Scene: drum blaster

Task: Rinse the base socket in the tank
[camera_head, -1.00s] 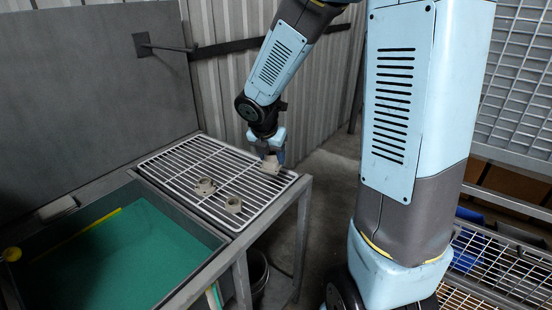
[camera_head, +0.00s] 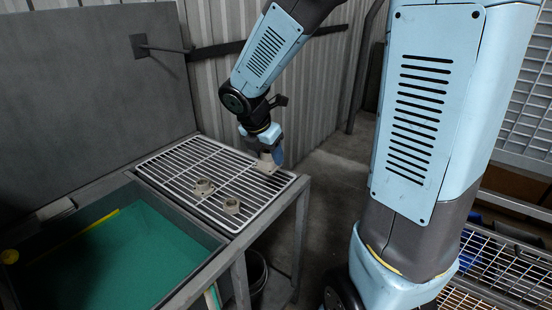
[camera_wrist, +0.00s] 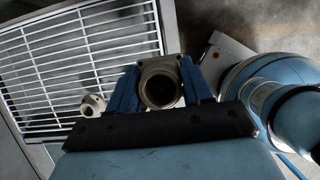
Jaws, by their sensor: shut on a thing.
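My gripper (camera_head: 268,160) is at the far right end of a white wire rack in the head view. In the wrist view my gripper (camera_wrist: 160,95) has its blue fingers shut on either side of a beige-grey socket (camera_wrist: 160,84) with a round open bore. The same socket shows small in the head view (camera_head: 266,164), over the rack; I cannot tell whether it touches the wires. The tank (camera_head: 130,255) of green liquid is at the lower left, apart from the gripper. I cannot tell which fitting is the base socket.
Two similar fittings, one farther (camera_head: 203,187) and one nearer (camera_head: 231,205), stand on the wire rack (camera_head: 180,160). Another grey piece (camera_head: 57,208) lies at the tank's back edge, near a yellow rod (camera_head: 75,235). A bucket (camera_head: 256,270) stands below the rack. A grey panel rises behind the tank.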

